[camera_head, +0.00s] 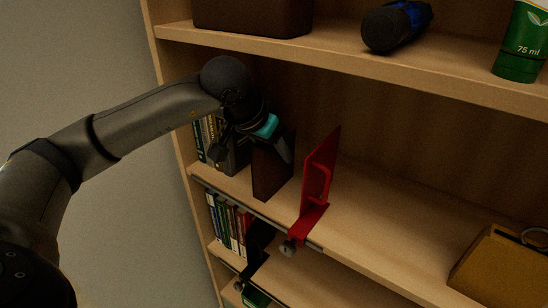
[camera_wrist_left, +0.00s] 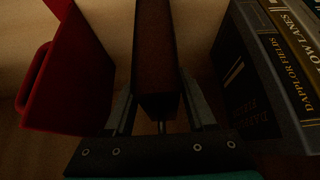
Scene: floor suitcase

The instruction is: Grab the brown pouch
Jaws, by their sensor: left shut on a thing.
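The brown pouch (camera_head: 271,174) is a flat, dark brown, upright thing on the middle shelf, between a row of books and a red bookend. My left gripper (camera_head: 262,140) reaches it from above, with one finger on each side. In the left wrist view the brown pouch (camera_wrist_left: 156,60) stands between the two fingers of the left gripper (camera_wrist_left: 160,105), which is shut on it. Its lower end appears to be on or close to the shelf; I cannot tell which. The right gripper is not in view.
The red bookend (camera_head: 318,180) stands close on the right; books (camera_wrist_left: 265,75) stand close on the other side. A shelf board (camera_head: 350,65) above carries a dark brown box (camera_head: 252,15), a blue-black cylinder (camera_head: 396,25) and a green tube (camera_head: 522,45). A yellow-brown thing (camera_head: 505,268) lies at the right.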

